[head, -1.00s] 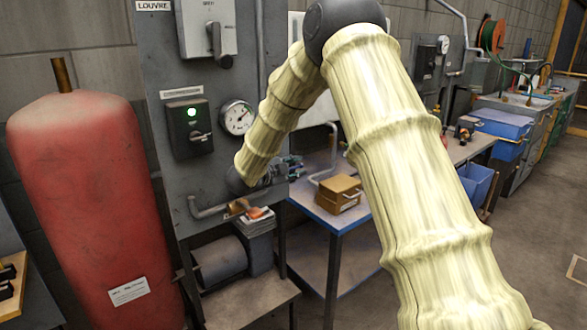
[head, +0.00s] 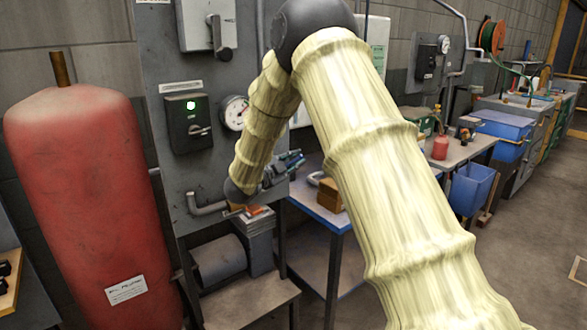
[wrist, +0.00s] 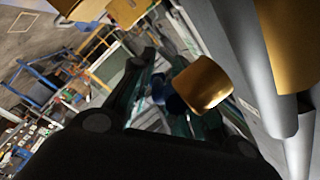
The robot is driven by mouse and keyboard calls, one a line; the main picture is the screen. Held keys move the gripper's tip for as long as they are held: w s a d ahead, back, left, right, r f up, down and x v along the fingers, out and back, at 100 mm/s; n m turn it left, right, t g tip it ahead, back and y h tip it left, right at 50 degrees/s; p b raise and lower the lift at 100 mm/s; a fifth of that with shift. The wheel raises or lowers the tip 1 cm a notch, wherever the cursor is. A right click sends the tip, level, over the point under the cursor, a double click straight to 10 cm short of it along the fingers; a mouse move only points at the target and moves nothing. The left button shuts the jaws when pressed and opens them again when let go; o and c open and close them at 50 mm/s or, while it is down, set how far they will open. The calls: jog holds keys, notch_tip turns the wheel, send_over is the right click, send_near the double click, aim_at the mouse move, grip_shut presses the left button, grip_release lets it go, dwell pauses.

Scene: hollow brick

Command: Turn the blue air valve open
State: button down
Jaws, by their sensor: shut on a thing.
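The blue air valve (wrist: 168,97) shows in the wrist view as a small dark blue part between my fingers, beside a brass fitting (wrist: 203,85). My gripper (wrist: 160,82) is shut on its blue handle, and the dark fingers hide much of it. In the head view my gripper (head: 288,164) is small, at the right edge of the grey panel, with the wrist and forearm partly in front. The valve cannot be made out clearly there, and its exact angle cannot be told.
The grey panel (head: 160,90) carries a switch box (head: 189,122) with a lit green lamp and a gauge (head: 234,113). A red tank (head: 85,190) stands at left. A grey pipe (head: 207,208) runs low on the panel. A blue-edged table (head: 325,215) stands close at right.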

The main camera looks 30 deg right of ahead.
dwell(0.3)
jog(key=c, duration=1.5)
grip_release()
jog(key=shift+r, duration=0.1)
notch_tip(320, 180, up, 10)
jog(key=shift+r, duration=0.1)
